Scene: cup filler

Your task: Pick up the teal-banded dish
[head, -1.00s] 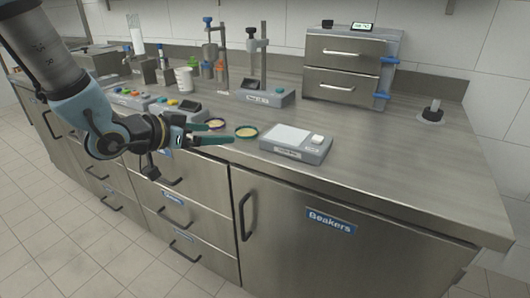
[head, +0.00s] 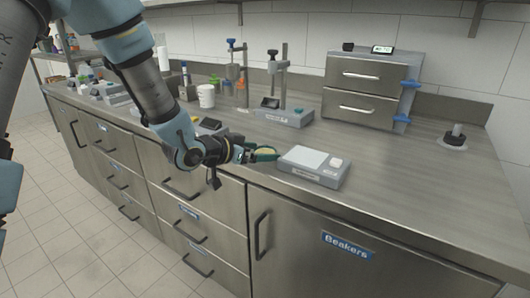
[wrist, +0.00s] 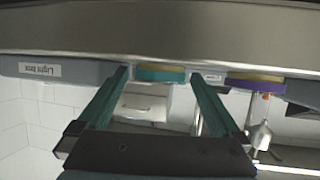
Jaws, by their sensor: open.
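The teal-banded dish (wrist: 161,75) sits on the steel counter. In the wrist view, which is upside down, it shows between the two fingertips with a gap on each side. My gripper (wrist: 159,79) is open and empty, level with the dish at the counter's front edge. I cannot tell whether the tips reach beside the dish or stop just short. In the head view the gripper (head: 262,154) partly covers the dish (head: 266,149). A purple-banded dish (wrist: 255,85) stands to the right in the wrist view; in the head view my arm hides it.
The grey light box (head: 312,166) stands close to the right of the dish in the head view. Behind are a stand device (head: 285,115), a white cup (head: 206,96) and a drawer unit (head: 366,90).

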